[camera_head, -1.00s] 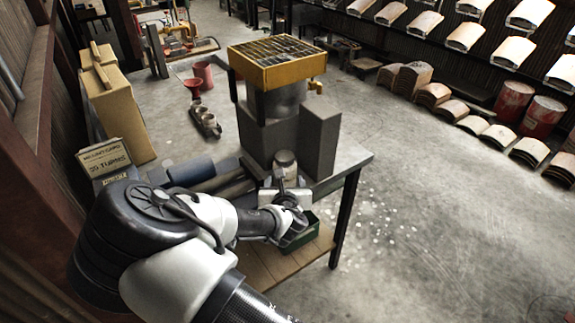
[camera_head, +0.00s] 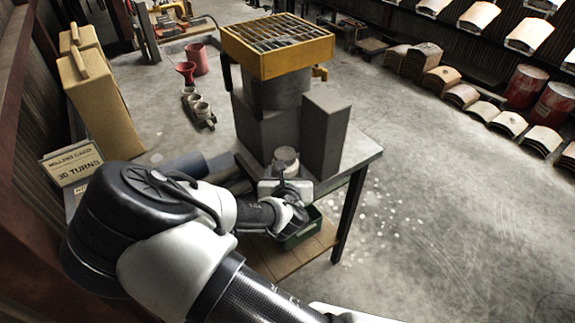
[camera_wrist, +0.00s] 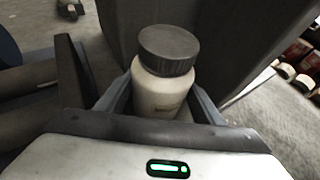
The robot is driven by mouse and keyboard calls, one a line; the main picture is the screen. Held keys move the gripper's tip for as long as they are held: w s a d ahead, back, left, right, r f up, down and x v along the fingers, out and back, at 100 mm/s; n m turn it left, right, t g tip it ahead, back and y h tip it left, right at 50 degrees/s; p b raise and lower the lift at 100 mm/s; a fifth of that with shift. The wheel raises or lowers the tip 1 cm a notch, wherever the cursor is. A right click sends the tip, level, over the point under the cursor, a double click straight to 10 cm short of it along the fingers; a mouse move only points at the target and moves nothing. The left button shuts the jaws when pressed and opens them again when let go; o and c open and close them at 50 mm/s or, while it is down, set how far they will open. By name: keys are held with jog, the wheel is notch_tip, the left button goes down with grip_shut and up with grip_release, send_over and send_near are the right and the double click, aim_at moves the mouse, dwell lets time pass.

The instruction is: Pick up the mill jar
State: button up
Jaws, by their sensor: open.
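The mill jar (camera_wrist: 160,90) is a squat cream jar with a dark grey ribbed lid. In the wrist view it stands between the two fingers of my gripper (camera_wrist: 155,98). The fingers lie to either side of its body, and I cannot tell whether either touches it. In the head view the jar (camera_head: 286,158) stands at the table's front end, beside the grey blocks, with my gripper (camera_head: 285,178) right in front of it. The jar's lower part is hidden by my gripper.
A yellow-framed grate (camera_head: 278,45) tops a machine with grey blocks (camera_head: 323,130) just behind the jar. Dark rollers (camera_head: 185,167) lie to the left. A green bin (camera_head: 300,232) sits on the lower shelf. Open floor (camera_head: 430,210) lies to the right.

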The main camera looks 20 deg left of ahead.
aim_at(285, 153)
jog(key=shift+s, duration=0.2)
jog(key=shift+r, duration=0.1)
jog(key=c, duration=1.3)
jog(key=shift+r+p, duration=0.7)
jog(key=shift+r, duration=4.3)
